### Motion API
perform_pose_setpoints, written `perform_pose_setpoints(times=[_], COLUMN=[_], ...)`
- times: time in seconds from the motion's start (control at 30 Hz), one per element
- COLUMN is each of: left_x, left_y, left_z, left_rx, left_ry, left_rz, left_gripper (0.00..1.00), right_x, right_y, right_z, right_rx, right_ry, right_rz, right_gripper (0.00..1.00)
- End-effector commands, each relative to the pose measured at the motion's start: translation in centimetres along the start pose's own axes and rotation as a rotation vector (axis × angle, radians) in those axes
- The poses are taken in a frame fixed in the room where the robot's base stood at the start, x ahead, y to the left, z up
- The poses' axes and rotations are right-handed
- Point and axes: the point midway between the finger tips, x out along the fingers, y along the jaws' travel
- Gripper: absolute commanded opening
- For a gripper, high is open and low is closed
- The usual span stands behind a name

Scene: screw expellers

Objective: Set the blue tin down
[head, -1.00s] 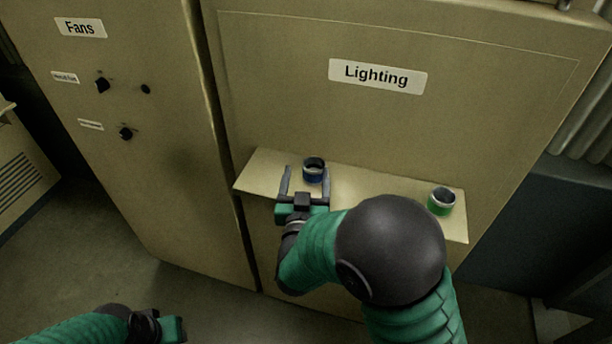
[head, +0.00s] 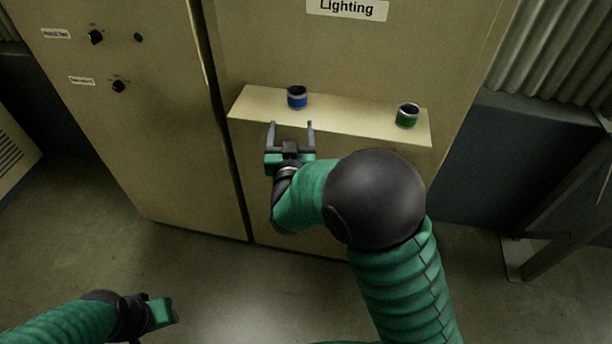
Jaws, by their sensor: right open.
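The blue tin (head: 297,98) stands upright on the narrow shelf (head: 353,114) that juts from the Lighting cabinet, near the shelf's left end. My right gripper (head: 291,128) is open and empty in front of the shelf's front edge. Its two fingers point toward the blue tin but are apart from it. My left gripper (head: 165,312) is low at the bottom left, far from the shelf. Its fingers do not show clearly.
A green tin (head: 407,115) stands on the right part of the same shelf. A cabinet with black knobs (head: 118,87) is at the left. A metal support (head: 545,235) stands on the floor at the right. Open floor lies below the cabinets.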

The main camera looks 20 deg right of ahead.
Motion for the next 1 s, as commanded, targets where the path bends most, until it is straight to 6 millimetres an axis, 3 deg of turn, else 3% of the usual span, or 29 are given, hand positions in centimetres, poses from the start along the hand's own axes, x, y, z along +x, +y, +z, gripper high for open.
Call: perform_pose_setpoints(times=[0.13, 0.23, 0.33, 0.4, 0.5, 0.6, 0.7, 0.87, 1.0], left_x=[0.0, 0.0, 0.0, 0.0, 0.0, 0.0, 0.0, 0.0, 2.7], left_y=[0.1, 0.1, 0.1, 0.0, 0.0, 0.0, 0.0, 0.0, 0.0], left_z=[0.0, 0.0, 0.0, 0.0, 0.0, 0.0, 0.0, 0.0, 0.6], left_rx=[0.002, 0.002, 0.002, 0.001, 0.001, 0.001, 0.001, 0.001, 0.001], left_ry=[0.000, 0.000, 0.000, 0.000, 0.000, 0.000, 0.000, 0.000, 0.001], left_rz=[0.000, 0.001, 0.000, 0.000, 0.000, 0.000, 0.000, 0.000, 0.000], left_gripper=[0.36, 0.36, 0.36, 0.36, 0.36, 0.36, 0.36, 0.36, 0.36], right_x=[-0.6, -3.7, -10.1, -15.2, -21.3, -24.7, -25.6, -25.5, -25.5], right_y=[-0.3, -0.8, 0.6, 2.8, 6.6, 8.9, 9.8, 9.9, 9.8], right_z=[1.9, 5.8, 10.5, 13.2, 15.3, 16.0, 16.3, 16.3, 19.1], right_rx=[0.007, -0.002, -0.055, -0.111, -0.189, -0.238, -0.250, -0.247, -0.248], right_ry=[-0.130, -0.385, -0.712, -0.926, -1.164, -1.289, -1.327, -1.326, -1.325], right_rz=[-0.070, -0.192, -0.296, -0.328, -0.322, -0.305, -0.299, -0.302, -0.302], right_gripper=[0.69, 0.69, 0.69, 0.69, 0.69, 0.69, 0.69, 0.69, 0.69])
